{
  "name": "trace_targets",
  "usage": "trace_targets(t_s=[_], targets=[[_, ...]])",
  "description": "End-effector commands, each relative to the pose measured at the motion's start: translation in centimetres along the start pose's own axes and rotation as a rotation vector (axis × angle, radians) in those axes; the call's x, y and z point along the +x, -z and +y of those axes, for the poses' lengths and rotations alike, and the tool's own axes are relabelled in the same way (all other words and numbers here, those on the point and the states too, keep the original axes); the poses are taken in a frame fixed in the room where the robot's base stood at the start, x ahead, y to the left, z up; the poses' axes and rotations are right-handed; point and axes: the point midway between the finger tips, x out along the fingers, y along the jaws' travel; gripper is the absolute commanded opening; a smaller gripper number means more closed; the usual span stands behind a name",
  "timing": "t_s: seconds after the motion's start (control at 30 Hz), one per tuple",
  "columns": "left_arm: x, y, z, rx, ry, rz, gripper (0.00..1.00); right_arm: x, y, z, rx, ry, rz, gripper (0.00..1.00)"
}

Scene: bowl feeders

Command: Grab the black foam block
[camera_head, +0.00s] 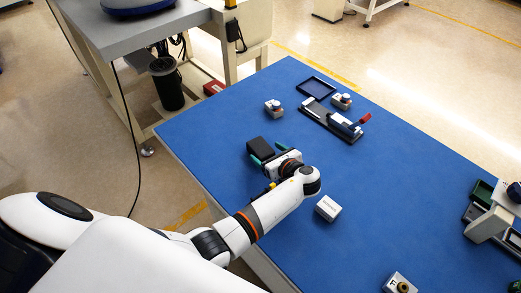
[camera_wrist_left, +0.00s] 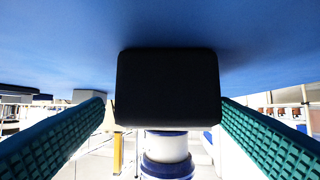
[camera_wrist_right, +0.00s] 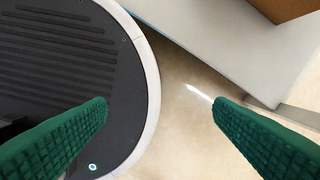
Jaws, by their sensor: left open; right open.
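The black foam block (camera_head: 261,147) lies on the blue table top near its left edge in the head view. In the left wrist view the block (camera_wrist_left: 168,88) is a dark box in the middle, between the two green fingers. My left gripper (camera_head: 262,158) is open, its green fingers reaching toward the block; in the left wrist view its fingertips (camera_wrist_left: 163,103) are on either side of the block's near end. I cannot tell whether they touch it. My right gripper (camera_wrist_right: 160,101) is open and empty in the right wrist view, over the floor.
The blue table (camera_head: 385,215) has free room in the middle. A white box (camera_head: 328,208) stands just right of my left wrist. A black fixture with a red handle (camera_head: 335,122), a dark tray (camera_head: 316,88) and small white parts (camera_head: 273,108) are farther back.

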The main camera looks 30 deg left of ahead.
Motion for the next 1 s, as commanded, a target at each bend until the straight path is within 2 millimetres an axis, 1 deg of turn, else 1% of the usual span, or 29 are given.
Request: trace_targets(t_s=[0.03,0.1,0.23,0.33,0.53,0.77,0.8,0.83,1.0], targets=[[0.9,0.4,-0.3,0.002,0.003,0.002,0.8,-0.4,-0.2,0.2,0.001,-0.003,-0.002,0.76],[1.9,0.6,-0.5,0.002,0.004,0.001,0.8,-0.6,-0.3,0.5,0.003,-0.006,-0.003,0.76],[3.5,0.3,-0.4,0.001,0.001,0.001,0.8,-0.4,-0.5,1.1,0.005,-0.014,-0.006,0.76],[4.0,0.3,-0.5,0.001,0.001,0.001,0.8,-0.4,-0.6,1.4,0.006,-0.017,-0.008,0.76],[4.0,0.3,-0.4,0.001,0.001,0.0,0.8,-0.4,-0.8,1.3,0.004,-0.016,-0.011,0.76],[4.0,0.3,-0.4,0.001,0.001,0.0,0.42,-0.4,-0.7,0.8,0.001,-0.01,-0.01,0.76],[4.0,0.3,-0.4,0.001,0.001,0.0,0.36,-0.4,-0.7,0.7,0.001,-0.009,-0.01,0.76],[4.0,0.3,-0.4,0.001,0.001,0.0,0.33,-0.4,-0.7,0.7,0.001,-0.009,-0.01,0.76],[4.0,0.3,-0.4,0.001,0.001,0.0,0.33,-0.4,-0.7,0.6,0.0,-0.007,-0.009,0.76]])
